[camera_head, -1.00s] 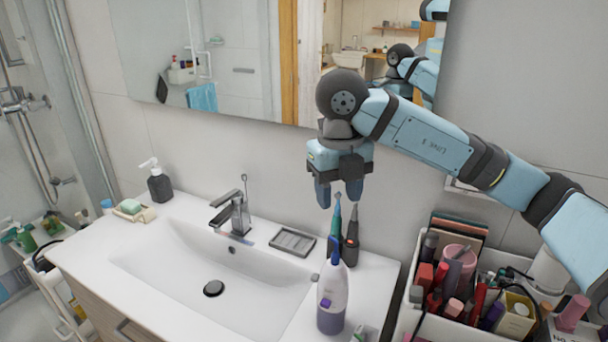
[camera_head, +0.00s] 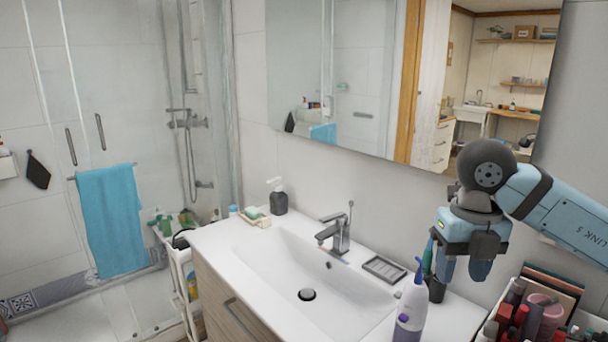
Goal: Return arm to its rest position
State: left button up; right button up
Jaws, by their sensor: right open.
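My right gripper (camera_head: 463,268) hangs at the right of the head view, fingers pointing down and apart. It holds nothing that I can see. Its blue arm (camera_head: 565,213) comes in from the right edge. A toothbrush holder (camera_head: 436,290) with a teal toothbrush (camera_head: 427,257) stands on the counter just left of and behind the fingers in the picture. A white and purple bottle (camera_head: 411,309) stands in front of it. My left gripper is not in view.
The white sink (camera_head: 345,300) with a grey tap (camera_head: 338,236) fills the counter's middle. A soap dish (camera_head: 385,268) lies near the wall. A crate of cosmetics (camera_head: 490,338) is at lower right. A mirror (camera_head: 375,80) is behind. A blue towel (camera_head: 112,222) hangs at left.

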jog(key=s+a+f+m+g+y+p, duration=0.15)
jog(key=s+a+y, duration=0.25)
jog(key=a+y, duration=0.6)
jog(key=s+a+f+g+y+p, duration=0.2)
jog(key=s+a+f+y, duration=0.1)
jog(key=a+y, duration=0.65)
jog(key=w+d+f+m+t+h+p, duration=0.1)
jog(key=d+f+m+t+h, duration=0.4)
jog(key=m+t, duration=0.65)
jog(key=w+d+f+m+t+h+p, duration=0.1)
jog(key=w+d+f+m+t+h, duration=0.15)
jog(key=f+m+t, duration=0.65)
pick_arm(q)
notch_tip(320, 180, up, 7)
jog(key=p, duration=0.1)
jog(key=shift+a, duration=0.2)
pick_arm(e)
jog(key=s+d+f+m+g+h, duration=0.3)
jog(key=s+f+m+h, duration=0.1)
jog(key=s+f, duration=0.3)
jog(key=s+d+f+m+g+h, duration=0.2)
jog(key=s+d+f+m+h, duration=0.2)
jog(key=s+f+m, duration=0.3)
notch_tip(320, 180, down, 5)
jog(key=shift+s+d+f+g+h, duration=0.15)
jog(key=shift+s+d+g+h, duration=0.2)
jog(key=shift+s+h, duration=0.35)
